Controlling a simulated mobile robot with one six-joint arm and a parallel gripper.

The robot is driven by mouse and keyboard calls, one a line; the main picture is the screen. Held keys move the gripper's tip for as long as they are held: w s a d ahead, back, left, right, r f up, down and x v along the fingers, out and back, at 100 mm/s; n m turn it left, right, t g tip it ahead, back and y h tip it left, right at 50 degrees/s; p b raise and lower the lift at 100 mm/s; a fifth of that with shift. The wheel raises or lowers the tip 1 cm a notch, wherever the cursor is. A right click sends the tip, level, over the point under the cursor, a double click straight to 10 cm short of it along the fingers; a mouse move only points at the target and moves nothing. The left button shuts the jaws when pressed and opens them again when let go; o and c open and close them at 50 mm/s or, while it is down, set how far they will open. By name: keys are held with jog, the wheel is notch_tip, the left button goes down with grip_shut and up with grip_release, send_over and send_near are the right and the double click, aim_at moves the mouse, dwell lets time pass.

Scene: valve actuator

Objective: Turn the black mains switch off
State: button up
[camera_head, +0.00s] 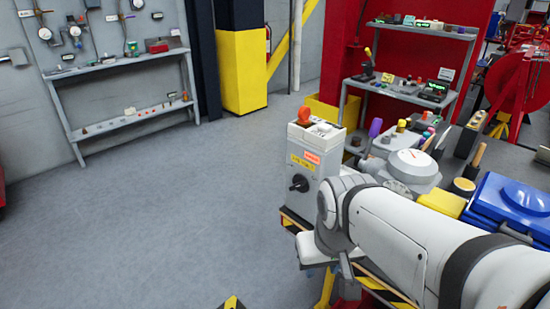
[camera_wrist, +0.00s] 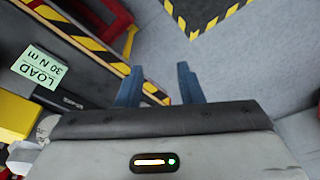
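The black mains switch (camera_head: 299,184) is a round black knob on the front of a light grey box (camera_head: 317,160) in the head view. The box has an orange label and a yellow label above the knob. My gripper's two blue fingers (camera_wrist: 159,75) show in the wrist view, spread apart with nothing between them. In the head view my wrist is just right of and below the box, apart from the knob as far as I can tell. The fingertips are not clear there. The knob does not show in the wrist view.
An orange knob (camera_head: 305,115) sits on top of the box. A striped bench edge (camera_wrist: 85,40) and a green load label (camera_wrist: 39,68) lie left of the fingers. A blue case (camera_head: 510,205) and round gauge (camera_head: 412,163) stand on the right. The floor at left is clear.

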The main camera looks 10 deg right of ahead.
jog(key=w+f+m+t+b, duration=0.25)
jog(key=w+m+b, duration=0.35)
jog(key=w+b, duration=0.45)
jog(key=m+t+b, duration=0.5)
jog(key=m+b, duration=0.2)
send_near(298, 186)
jog(key=x, duration=0.3)
jog(key=shift+y, duration=0.4)
jog(key=x, duration=0.3)
jog(key=b+x, duration=0.1)
jog(key=x, duration=0.3)
jog(key=shift+d, duration=0.15)
jog(key=shift+c, duration=0.3)
grip_shut()
